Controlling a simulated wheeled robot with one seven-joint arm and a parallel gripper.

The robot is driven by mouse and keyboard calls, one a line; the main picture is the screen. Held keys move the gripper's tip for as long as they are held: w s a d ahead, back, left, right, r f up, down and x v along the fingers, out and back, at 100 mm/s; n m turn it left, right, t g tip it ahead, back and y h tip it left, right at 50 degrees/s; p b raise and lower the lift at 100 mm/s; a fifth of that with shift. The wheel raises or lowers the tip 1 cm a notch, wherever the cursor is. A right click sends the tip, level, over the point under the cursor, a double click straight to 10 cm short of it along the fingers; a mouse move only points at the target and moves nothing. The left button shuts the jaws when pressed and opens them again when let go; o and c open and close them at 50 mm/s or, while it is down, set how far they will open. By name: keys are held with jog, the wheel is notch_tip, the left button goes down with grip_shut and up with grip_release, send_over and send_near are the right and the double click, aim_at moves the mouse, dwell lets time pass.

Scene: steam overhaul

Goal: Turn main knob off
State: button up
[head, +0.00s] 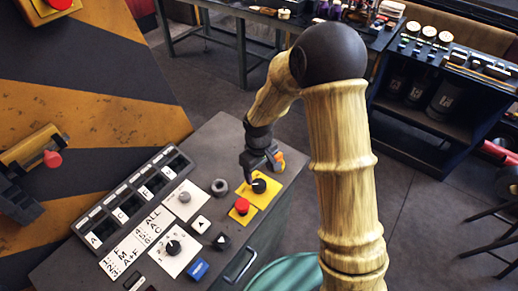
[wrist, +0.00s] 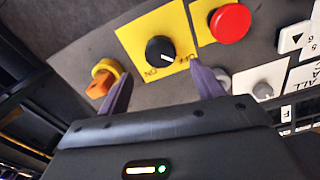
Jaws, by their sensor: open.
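The main knob is a round black knob (wrist: 160,50) on a yellow plate (wrist: 137,28) marked ON and OFF in the wrist view. Its white pointer line is turned toward the OFF side. In the head view the knob (head: 259,186) sits near the right end of the console, on its yellow plate (head: 268,198). My gripper (wrist: 160,88) is open, its two purple-grey fingers spread to either side below the knob in the wrist picture. In the head view my gripper (head: 262,170) is right beside the knob; I cannot tell whether it touches it.
A red button (wrist: 230,23) is close to the knob; it also shows in the head view (head: 242,205). An orange knob (wrist: 103,80) lies on the other side. The grey console (head: 219,141) also carries a numbered dial (head: 172,247) and a blue switch (head: 198,269).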

aim_at(259, 183)
notch_tip(259, 183, up, 11)
jog(key=shift+f+b, duration=0.15)
jog(key=shift+b, duration=0.3)
jog(key=s+d+m+t, duration=0.2)
jog(key=s+d+m, duration=0.6)
jog(key=s+d, duration=0.4)
jog(key=shift+s+d+t, duration=0.25)
jog(key=shift+d+t, duration=0.05)
jog(key=shift+d, duration=0.45)
